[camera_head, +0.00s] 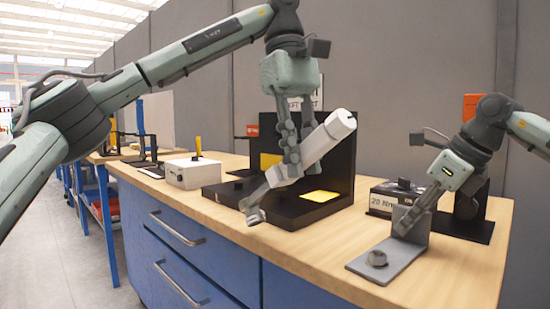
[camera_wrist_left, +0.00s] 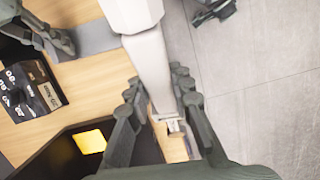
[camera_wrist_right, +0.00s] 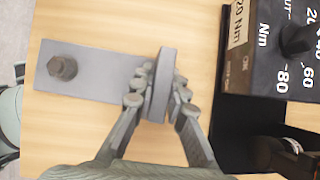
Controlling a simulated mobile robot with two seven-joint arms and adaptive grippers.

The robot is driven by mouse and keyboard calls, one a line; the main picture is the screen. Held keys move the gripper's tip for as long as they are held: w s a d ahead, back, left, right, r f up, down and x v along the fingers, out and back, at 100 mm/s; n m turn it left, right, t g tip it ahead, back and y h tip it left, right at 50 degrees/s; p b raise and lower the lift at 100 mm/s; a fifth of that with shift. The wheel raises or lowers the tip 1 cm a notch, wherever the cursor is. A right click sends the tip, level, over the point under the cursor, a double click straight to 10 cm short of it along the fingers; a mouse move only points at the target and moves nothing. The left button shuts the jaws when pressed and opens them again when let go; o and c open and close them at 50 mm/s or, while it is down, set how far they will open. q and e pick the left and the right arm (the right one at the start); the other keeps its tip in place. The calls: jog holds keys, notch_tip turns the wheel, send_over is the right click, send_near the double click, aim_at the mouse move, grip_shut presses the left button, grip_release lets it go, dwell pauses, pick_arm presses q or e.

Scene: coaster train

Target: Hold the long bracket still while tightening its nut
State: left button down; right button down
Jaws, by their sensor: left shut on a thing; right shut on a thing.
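The long bracket (camera_head: 385,262) is a grey L-shaped plate on the right part of the wooden bench, its flat leg reaching toward the front edge. Its nut (camera_head: 377,258) sits on that leg and also shows in the right wrist view (camera_wrist_right: 62,67). My right gripper (camera_wrist_right: 155,92) is shut on the bracket's upright leg (camera_wrist_right: 165,80). My left gripper (camera_head: 291,168) is shut on a pale grey wrench (camera_head: 325,140), held tilted in the air left of the bracket. The wrench's jaw end (camera_head: 252,212) points down-left, apart from the nut.
A black box with a dial and "20 Nm" print (camera_head: 382,203) stands behind the bracket. A black stand with yellow pads (camera_head: 320,196) is behind the wrench. A white box with a yellow handle (camera_head: 192,172) is farther left. Bare bench top lies between stand and bracket.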

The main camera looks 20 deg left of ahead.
pick_arm(q)
jog(key=s+d+f+m+t+y, duration=0.15)
jog(key=s+d+m, duration=0.25)
jog(key=d+m, duration=0.5)
jog(key=s+a+f+m+t+h, duration=0.2)
jog(key=s+a+f+m, duration=0.4)
jog(key=m, duration=0.4)
jog(key=shift+s+a+m+t, duration=0.4)
jog(key=shift+s+a+t, duration=0.3)
jog(key=shift+a, duration=0.3)
jog(key=shift+f, duration=2.1)
dwell(1.6)
jog(key=shift+w+a+f+m+h, duration=0.1)
jog(key=shift+w+a+m+h, duration=0.35)
jog(key=shift+a, duration=0.3)
dwell(0.7)
